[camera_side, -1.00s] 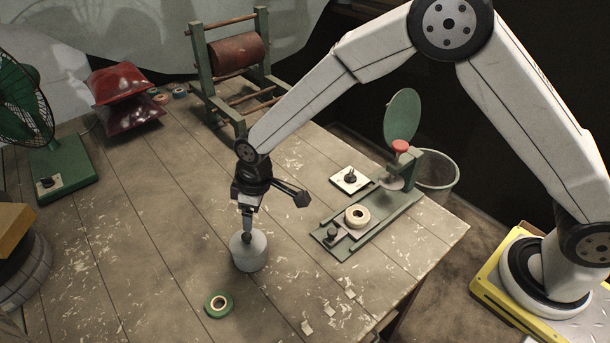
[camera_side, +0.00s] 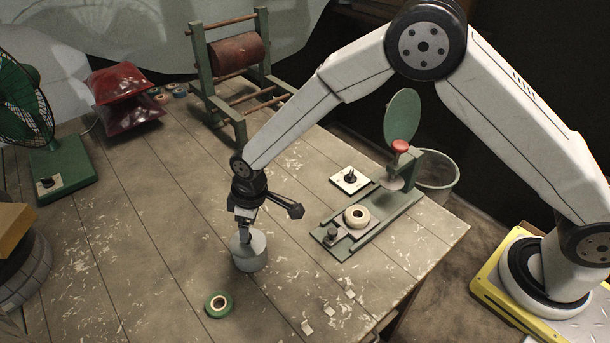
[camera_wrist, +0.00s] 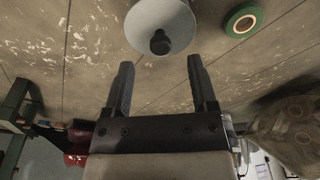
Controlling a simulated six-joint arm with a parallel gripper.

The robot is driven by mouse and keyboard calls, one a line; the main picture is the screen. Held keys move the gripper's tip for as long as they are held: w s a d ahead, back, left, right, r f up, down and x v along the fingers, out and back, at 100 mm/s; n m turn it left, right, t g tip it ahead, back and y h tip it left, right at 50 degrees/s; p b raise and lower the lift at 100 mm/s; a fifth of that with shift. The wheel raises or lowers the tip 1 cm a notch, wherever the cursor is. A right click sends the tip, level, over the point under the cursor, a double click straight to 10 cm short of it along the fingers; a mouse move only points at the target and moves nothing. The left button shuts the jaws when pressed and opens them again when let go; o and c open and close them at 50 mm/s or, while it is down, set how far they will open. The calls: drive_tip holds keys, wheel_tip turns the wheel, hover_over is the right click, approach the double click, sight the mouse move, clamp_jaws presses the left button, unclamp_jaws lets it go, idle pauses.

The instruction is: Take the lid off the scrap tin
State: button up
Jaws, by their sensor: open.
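The scrap tin (camera_side: 251,257) is a pale grey cylinder standing on the wooden table, with its lid on top. The lid has a dark knob, seen in the wrist view (camera_wrist: 160,42), where the lid (camera_wrist: 158,18) is a pale disc at the top edge. My gripper (camera_side: 245,236) is low over the tin. In the wrist view my gripper (camera_wrist: 158,66) has its two dark fingers spread apart with nothing between them, the knob lying just beyond the fingertips. In the side view the fingertips overlap the lid, so contact there cannot be judged.
A green tape roll (camera_side: 218,304) lies in front of the tin. A roller frame (camera_side: 235,65) is behind.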

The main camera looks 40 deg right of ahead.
sight(257, 243)
drive_tip(key=shift+w+a+f, duration=0.1)
drive_tip(key=shift+f, duration=0.7)
drive_tip(key=shift+w+a+f, duration=0.15)
drive_tip(key=shift+f, duration=0.65)
drive_tip(key=shift+w+a+f, duration=0.1)
drive_tip(key=shift+f, duration=0.7)
clamp_jaws()
